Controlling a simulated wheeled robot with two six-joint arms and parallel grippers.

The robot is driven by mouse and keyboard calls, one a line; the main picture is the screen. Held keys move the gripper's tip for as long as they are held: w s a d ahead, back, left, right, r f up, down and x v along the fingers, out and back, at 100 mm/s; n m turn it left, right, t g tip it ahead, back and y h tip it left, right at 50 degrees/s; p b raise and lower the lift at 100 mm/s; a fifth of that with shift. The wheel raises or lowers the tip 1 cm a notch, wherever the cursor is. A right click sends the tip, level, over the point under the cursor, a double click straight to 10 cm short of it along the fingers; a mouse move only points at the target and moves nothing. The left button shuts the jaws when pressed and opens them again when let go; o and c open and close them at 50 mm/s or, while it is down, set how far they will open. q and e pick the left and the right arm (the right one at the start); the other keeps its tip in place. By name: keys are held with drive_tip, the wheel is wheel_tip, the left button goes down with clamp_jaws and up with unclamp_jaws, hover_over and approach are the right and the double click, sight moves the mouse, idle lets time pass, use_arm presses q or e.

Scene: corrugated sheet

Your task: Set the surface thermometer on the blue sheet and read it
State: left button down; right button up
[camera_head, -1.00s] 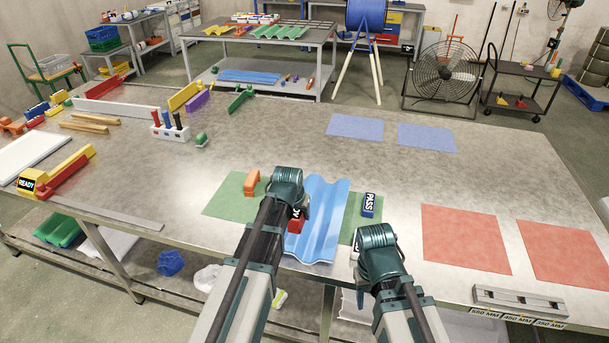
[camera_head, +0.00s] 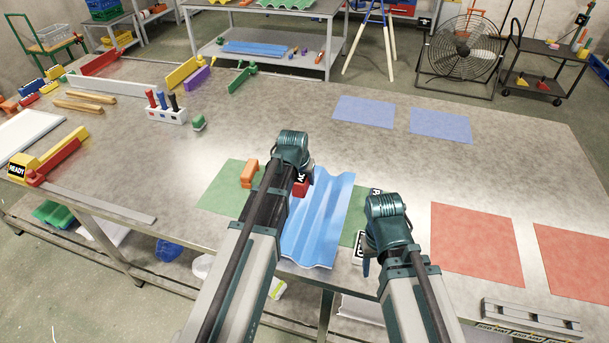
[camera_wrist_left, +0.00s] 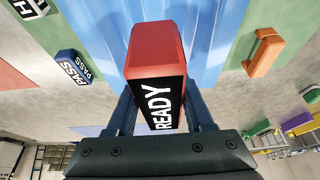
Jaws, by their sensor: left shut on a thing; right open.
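The surface thermometer (camera_wrist_left: 155,55) is a red block with a black face reading READY. My left gripper (camera_wrist_left: 158,108) is shut on it, over the blue corrugated sheet (camera_head: 323,220). In the head view, the thermometer's red body (camera_head: 301,188) shows just right of my left arm, over the sheet's left part. Whether it touches the sheet I cannot tell. The sheet lies on a green mat (camera_head: 222,202) near the table's front edge. My right gripper (camera_head: 366,267) is open, right of the sheet; its tips are largely hidden by its own wrist.
An orange block (camera_head: 250,174) stands left of the sheet. A blue PASS block (camera_wrist_left: 72,65) stands on the other side, mostly hidden by my right arm in the head view. Red mats (camera_head: 475,243) lie to the right, blue mats (camera_head: 364,111) farther back. The table's centre is clear.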

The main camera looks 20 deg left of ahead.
sight(298, 182)
use_arm(q)
drive_tip(key=shift+f, duration=0.1)
wheel_tip(298, 182, down, 8)
drive_tip(key=b, duration=0.8)
drive_tip(key=shift+f+b, duration=0.25)
drive_tip(key=shift+b, duration=0.05)
drive_tip(key=shift+f, duration=0.2)
idle(0.4)
drive_tip(key=shift+c, duration=1)
unclamp_jaws()
drive_tip(key=shift+r, duration=0.15)
drive_tip(key=p+v, duration=1.2)
drive_tip(key=v, duration=0.1)
drive_tip(key=shift+s+r, duration=0.2)
drive_tip(key=shift+r, duration=0.1)
drive_tip(key=shift+f, duration=0.1)
